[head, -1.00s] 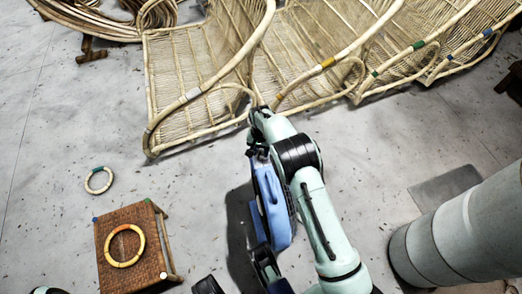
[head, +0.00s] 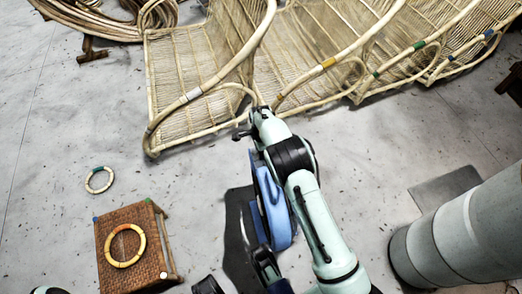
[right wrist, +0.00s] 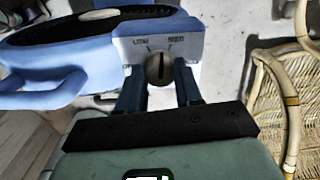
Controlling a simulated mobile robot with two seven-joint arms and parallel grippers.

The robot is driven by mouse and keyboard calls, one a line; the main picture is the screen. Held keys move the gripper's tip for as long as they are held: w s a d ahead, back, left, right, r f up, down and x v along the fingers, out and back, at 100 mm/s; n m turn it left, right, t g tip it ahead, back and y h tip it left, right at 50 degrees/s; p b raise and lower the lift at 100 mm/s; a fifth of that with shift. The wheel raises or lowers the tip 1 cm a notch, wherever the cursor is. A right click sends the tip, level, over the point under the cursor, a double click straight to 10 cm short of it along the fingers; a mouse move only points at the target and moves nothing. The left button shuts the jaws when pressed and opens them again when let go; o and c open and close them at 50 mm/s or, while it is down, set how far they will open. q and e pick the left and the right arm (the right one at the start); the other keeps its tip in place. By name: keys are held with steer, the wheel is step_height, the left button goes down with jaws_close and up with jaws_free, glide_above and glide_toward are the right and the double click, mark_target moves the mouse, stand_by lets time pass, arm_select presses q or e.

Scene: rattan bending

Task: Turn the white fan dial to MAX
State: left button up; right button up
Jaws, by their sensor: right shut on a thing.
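The blue fan (head: 272,205) shows in the head view just below the end of my right arm. In the right wrist view its dial housing (right wrist: 195,45) carries the words LOW and MED; no MAX mark shows. The round, grey-white dial (right wrist: 160,68) has a dark slot, nearly upright, pointing between LOW and MED. My right gripper (right wrist: 159,84) is shut on the dial, one dark blue finger on each side. In the head view its fingertips are hidden by the arm.
Rattan chairs (head: 195,90) stand in a row close beyond my right gripper. A woven stool (head: 120,275) with a ring (head: 125,246) is at lower left, and another ring (head: 99,180) lies on the floor. A grey cylinder (head: 470,235) stands at right.

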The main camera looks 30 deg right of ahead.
steer(key=m, duration=0.4)
steer(key=shift+m, duration=0.3)
steer(key=m, duration=0.3)
steer(key=shift+w+m, duration=0.1)
steer(key=shift+m, duration=0.2)
steer(key=m, duration=0.4)
steer(key=shift+d, duration=0.1)
arm_select(q)
steer(key=shift+s+f+b, duration=0.3)
steer(key=shift+s, duration=0.3)
arm_select(e)
steer(key=shift+m, duration=1.9)
steer(key=o, duration=1)
steer(key=shift+o, duration=0.2)
arm_select(q)
steer(key=w+r+t+p, duration=0.2)
steer(key=w+r+p, duration=0.1)
steer(key=w+r, duration=0.2)
steer(key=shift+w+d+p, duration=0.35)
steer(key=shift+w+d, duration=0.05)
steer(key=shift+w, duration=0.75)
arm_select(e)
step_height(320, 180, up, 14)
steer(key=shift+f, duration=0.25)
